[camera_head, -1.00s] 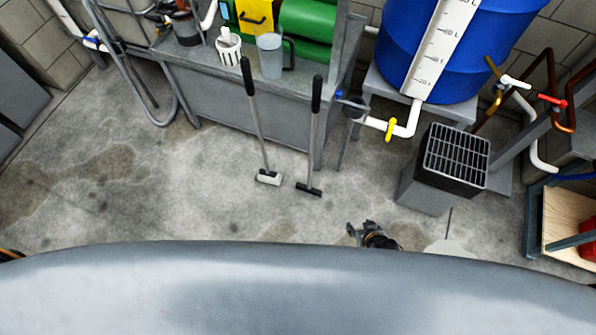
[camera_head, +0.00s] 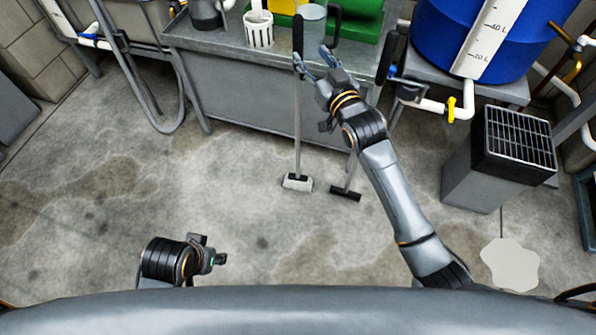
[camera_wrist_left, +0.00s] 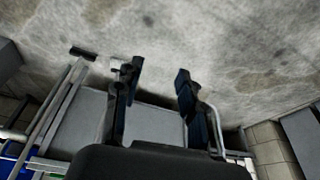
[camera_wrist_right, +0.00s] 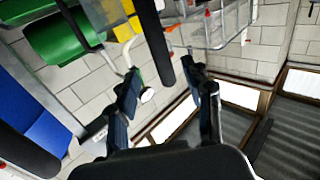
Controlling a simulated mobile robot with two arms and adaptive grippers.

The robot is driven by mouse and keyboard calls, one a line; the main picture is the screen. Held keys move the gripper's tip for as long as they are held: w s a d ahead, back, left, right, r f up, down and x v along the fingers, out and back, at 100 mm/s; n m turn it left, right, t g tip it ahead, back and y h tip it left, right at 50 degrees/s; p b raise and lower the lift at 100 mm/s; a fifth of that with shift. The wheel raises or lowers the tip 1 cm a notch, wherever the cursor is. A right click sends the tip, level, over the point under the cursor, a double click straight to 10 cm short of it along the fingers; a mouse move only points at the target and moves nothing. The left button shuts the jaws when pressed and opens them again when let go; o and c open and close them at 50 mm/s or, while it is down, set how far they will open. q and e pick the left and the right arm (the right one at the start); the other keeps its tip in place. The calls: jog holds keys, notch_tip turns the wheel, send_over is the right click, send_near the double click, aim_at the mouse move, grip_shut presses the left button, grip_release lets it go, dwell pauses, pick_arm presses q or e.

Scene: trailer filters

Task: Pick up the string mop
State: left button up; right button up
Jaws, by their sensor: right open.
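The string mop stands upright in front of the grey bench, with a pale head (camera_head: 297,183) on the floor, a thin grey shaft and a black grip (camera_head: 298,35). My right gripper (camera_head: 313,58) is open at the upper part of its handle. In the right wrist view a black grip (camera_wrist_right: 155,45) shows between and beyond the parted fingers (camera_wrist_right: 165,88); I cannot tell whether they touch it. My left gripper (camera_head: 217,259) is low at the lower left, away from the mop. Its fingers are apart and empty in the left wrist view (camera_wrist_left: 158,75).
A second tool with a black head (camera_head: 345,193) stands just right of the mop, partly hidden by my right arm. The bench (camera_head: 235,90) carries a white basket (camera_head: 259,32). A grey grated box (camera_head: 470,175) stands at right. Floor at left is clear.

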aim_at(300, 42)
jog(key=x, duration=0.3)
jog(key=shift+w+a+f+b, duration=0.1)
jog(key=shift+w+a+b, duration=0.05)
jog(key=shift+w+b, duration=0.15)
jog(key=shift+b+x, duration=0.5)
jog(key=shift+x, duration=1.8)
grip_shut()
pick_arm(q)
jog(key=v, duration=0.4)
jog(key=shift+s+a+r, duration=0.1)
jog(key=shift+r, duration=0.1)
